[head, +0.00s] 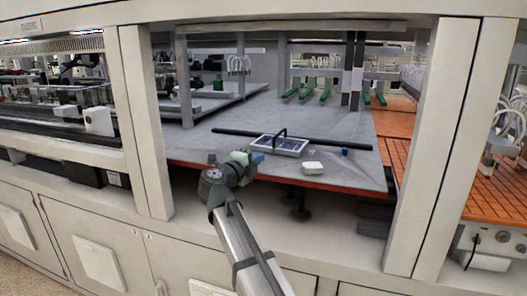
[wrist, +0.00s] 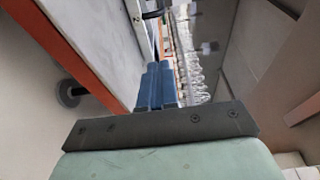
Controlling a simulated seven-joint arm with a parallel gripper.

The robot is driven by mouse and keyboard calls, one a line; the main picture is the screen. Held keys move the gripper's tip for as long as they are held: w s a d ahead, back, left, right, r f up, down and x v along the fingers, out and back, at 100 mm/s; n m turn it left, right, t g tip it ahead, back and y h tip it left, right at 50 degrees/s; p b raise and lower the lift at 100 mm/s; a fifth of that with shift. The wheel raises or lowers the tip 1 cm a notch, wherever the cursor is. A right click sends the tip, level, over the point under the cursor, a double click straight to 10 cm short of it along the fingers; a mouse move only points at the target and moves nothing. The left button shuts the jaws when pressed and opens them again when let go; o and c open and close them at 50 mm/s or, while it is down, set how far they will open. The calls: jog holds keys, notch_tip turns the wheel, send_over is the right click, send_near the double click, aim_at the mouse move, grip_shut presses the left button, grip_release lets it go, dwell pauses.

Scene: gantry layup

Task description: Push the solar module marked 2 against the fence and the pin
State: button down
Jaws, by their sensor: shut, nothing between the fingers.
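The solar module (head: 280,146), a dark panel with a pale frame and a black arched handle, lies on the grey table in the head view. Its mark is too small to read. The fence (head: 335,145), a long dark bar, runs along the module's far side; whether they touch I cannot tell. A small blue piece (head: 344,152), perhaps the pin, stands to the module's right, apart from it. My gripper (head: 258,158) is shut and empty, its blue fingers at the module's near left corner. In the wrist view the fingers (wrist: 157,70) are together beside the table edge.
The grey table (head: 215,147) has an orange rim and is clear to the left. Pale posts (head: 147,120) frame the opening. Green bars (head: 308,93) stand at the back.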

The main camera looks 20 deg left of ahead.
jog(key=x, duration=1)
jog(key=shift+a, duration=0.15)
jog(key=shift+w+a, duration=0.7)
jog(key=shift+w, duration=0.2)
jog(key=shift+w+a, duration=0.3)
jog(key=shift+w, duration=0.25)
jog(key=shift+w+a+r, duration=0.1)
jog(key=shift+w+a, duration=0.4)
jog(key=shift+w, duration=0.35)
jog(key=shift+s, duration=0.1)
jog(key=s+d, duration=0.2)
jog(key=s, duration=0.1)
jog(key=shift+s+d, duration=0.15)
jog(key=shift+s, duration=0.2)
jog(key=v, duration=0.9)
jog(key=shift+s, duration=0.4)
